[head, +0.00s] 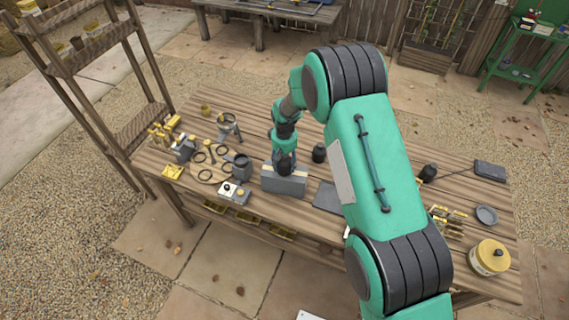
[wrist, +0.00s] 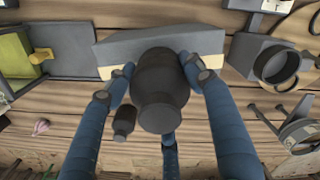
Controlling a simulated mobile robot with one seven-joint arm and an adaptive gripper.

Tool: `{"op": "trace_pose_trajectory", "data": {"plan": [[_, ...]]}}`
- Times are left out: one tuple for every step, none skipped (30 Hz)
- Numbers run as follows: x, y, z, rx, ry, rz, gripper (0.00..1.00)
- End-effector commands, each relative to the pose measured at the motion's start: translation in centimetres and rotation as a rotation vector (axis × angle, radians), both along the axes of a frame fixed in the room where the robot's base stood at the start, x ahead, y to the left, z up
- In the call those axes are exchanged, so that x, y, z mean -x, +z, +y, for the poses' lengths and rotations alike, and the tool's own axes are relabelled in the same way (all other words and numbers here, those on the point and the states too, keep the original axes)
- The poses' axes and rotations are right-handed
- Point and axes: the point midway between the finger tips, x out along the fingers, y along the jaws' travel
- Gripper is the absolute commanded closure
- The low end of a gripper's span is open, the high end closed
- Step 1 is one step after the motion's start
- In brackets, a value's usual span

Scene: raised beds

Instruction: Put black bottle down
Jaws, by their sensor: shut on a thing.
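The black bottle (wrist: 160,95) is between the blue fingers of my gripper (wrist: 158,84) in the wrist view, and my gripper is shut on it. In the head view my gripper (head: 284,158) is over the middle of the wooden table, at a grey block with a pale yellow strip (head: 284,181). That block (wrist: 170,45) lies right behind the bottle in the wrist view. I cannot tell whether the bottle touches it or what is under the bottle. A smaller-looking dark bottle (wrist: 124,122) stands apart, near the left finger; one (head: 319,153) shows right of my gripper.
Left on the table (head: 400,205) are a grey cup (head: 242,167), several dark rings and yellow parts. A flat dark plate (head: 328,197) lies right of the block. A yellow-lidded tub (head: 489,257) stands far right. A wooden shelf (head: 95,62) rises at the left.

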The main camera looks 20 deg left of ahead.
Motion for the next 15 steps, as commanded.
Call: {"op": "trace_pose_trajectory", "data": {"plan": [[-0.04, -0.07, 0.02, -0.001, 0.000, -0.001, 0.85], [-0.04, -0.16, 0.02, -0.001, 0.000, -0.001, 0.85], [-0.02, -0.28, 0.02, -0.001, 0.000, -0.001, 0.85], [0.01, -0.30, -0.01, 0.000, 0.000, 0.000, 0.43], [0.01, -0.26, -0.01, 0.000, 0.000, 0.000, 0.37], [0.01, -0.25, -0.01, 0.000, 0.000, 0.000, 0.29], [0.01, -0.24, -0.01, 0.000, 0.000, 0.000, 0.28], [0.01, -0.24, -0.01, 0.000, 0.000, 0.000, 0.28], [0.01, -0.23, -0.01, 0.000, 0.000, 0.000, 0.28], [0.01, -0.22, -0.01, 0.000, 0.000, 0.000, 0.28], [0.01, -0.22, -0.01, 0.000, 0.000, 0.000, 0.28], [0.01, -0.22, -0.01, 0.000, 0.000, 0.000, 0.28], [0.01, -0.22, -0.01, 0.000, 0.000, 0.000, 0.28], [0.01, -0.23, -0.01, 0.000, 0.000, 0.000, 0.28], [0.01, -0.22, -0.01, 0.000, 0.000, 0.000, 0.28]]}}
